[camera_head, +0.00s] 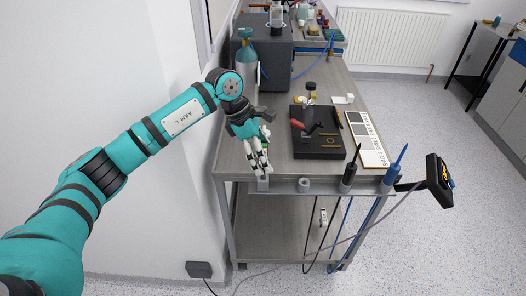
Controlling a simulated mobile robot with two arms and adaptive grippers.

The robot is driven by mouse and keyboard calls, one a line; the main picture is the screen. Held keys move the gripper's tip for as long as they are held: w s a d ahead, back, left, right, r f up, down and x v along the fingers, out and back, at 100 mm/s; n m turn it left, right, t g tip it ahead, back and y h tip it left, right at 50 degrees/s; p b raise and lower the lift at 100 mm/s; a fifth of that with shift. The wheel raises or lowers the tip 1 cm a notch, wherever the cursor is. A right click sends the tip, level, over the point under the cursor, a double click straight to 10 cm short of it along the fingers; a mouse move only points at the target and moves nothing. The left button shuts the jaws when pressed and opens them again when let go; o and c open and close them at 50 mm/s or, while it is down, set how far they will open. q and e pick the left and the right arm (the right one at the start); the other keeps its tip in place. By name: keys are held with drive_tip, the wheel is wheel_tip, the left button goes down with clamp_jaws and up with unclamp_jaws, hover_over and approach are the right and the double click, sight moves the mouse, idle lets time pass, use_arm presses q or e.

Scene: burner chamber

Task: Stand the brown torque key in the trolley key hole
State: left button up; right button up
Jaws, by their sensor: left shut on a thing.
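My left gripper (259,165) is over the near left corner of the trolley (230,155), fingers pointing down and close together. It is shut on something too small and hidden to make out. A small green patch shows beside the wrist. I cannot pick out the brown torque key. Along the trolley's front edge are a grey holder (263,184) just below the fingertips and a grey round socket (304,186) to its right, which looks empty. I cannot tell which is the key hole. My right gripper is not in view.
A black tool (349,174) and a blue tool (393,169) stand upright at the front edge. A black tray (318,147) with a red-handled tool and a white chart (371,150) lie on the trolley. A teal cylinder (247,62) stands behind. Open floor lies right.

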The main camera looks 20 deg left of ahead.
use_arm(q)
drive_tip(key=shift+f+b, duration=1.1)
drive_tip(key=shift+f, duration=0.35)
